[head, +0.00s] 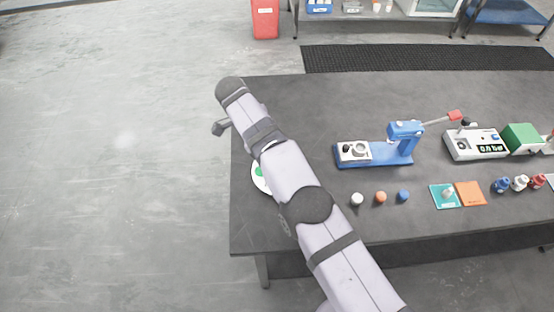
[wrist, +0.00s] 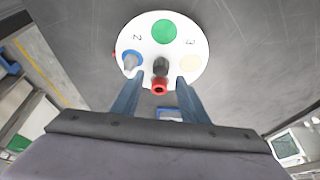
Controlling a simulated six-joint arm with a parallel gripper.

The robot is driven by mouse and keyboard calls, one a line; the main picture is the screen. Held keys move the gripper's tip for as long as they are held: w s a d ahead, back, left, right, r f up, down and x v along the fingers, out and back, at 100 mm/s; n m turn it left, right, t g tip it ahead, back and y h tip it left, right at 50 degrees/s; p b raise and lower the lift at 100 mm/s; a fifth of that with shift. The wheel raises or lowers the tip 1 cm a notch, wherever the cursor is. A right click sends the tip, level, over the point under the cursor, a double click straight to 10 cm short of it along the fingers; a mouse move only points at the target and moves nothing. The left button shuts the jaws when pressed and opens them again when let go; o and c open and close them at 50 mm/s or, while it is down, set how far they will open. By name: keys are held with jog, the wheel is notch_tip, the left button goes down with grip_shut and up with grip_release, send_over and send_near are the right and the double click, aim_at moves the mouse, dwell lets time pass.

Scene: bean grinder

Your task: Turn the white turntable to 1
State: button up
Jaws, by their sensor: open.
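The white turntable (wrist: 147,50) fills the top middle of the wrist view. In the head view the turntable (head: 263,187) is mostly hidden behind my arm, and so is my gripper.
The grey table (head: 300,110) also holds a blue grinder stand (head: 403,143), three small pieces including an orange one (head: 380,197), teal and orange cards (head: 470,193), and a white device with a display (head: 475,145). The table's left edge is close to the turntable.

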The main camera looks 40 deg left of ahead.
notch_tip(320, 180, up, 8)
jog(key=p, duration=0.7)
jog(key=shift+f, duration=0.15)
